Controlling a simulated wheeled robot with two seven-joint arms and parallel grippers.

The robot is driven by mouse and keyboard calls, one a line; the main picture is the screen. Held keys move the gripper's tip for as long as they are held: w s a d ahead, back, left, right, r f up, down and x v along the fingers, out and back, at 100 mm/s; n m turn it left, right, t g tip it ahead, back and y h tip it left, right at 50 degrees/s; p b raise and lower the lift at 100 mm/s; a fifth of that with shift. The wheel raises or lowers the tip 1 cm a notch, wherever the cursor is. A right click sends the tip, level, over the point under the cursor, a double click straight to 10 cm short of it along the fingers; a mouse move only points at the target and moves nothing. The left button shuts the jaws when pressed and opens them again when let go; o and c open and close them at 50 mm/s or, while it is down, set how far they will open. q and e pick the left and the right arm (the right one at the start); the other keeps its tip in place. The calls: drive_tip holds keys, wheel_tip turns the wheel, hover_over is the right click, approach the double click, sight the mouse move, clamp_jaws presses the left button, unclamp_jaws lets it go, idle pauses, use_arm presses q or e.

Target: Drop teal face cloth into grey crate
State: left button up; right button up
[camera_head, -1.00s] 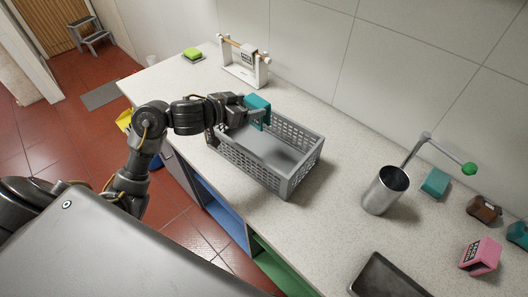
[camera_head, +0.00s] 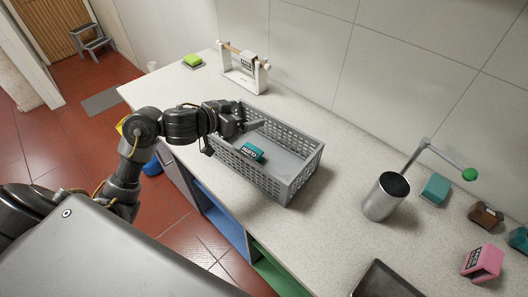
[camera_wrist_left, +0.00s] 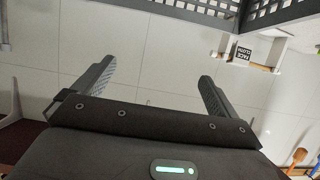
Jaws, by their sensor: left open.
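The teal face cloth (camera_head: 252,152), a small block with a dark label, lies inside the grey crate (camera_head: 291,184), toward its left end. The crate is a slotted-wall basket standing on the counter. My left gripper (camera_head: 236,137) is over the crate's left end, apart from the cloth. Its two fingers are spread with nothing between them, as the left wrist view (camera_wrist_left: 156,72) also shows. Part of the crate's slotted wall (camera_wrist_left: 190,10) shows at the top of that view. The cloth does not show there. My right gripper is not in view.
A white stand (camera_head: 238,82) with a wooden bar is behind the crate; its sign reads "FACE CLOTH" in the wrist view (camera_wrist_left: 243,53). A green sponge-like block (camera_head: 192,61) lies far left. A metal cup (camera_head: 384,198), another teal block (camera_head: 436,188) and a pink block (camera_head: 483,262) are right.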

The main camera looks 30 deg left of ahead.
use_arm(q)
drive_tip(key=v, duration=0.9)
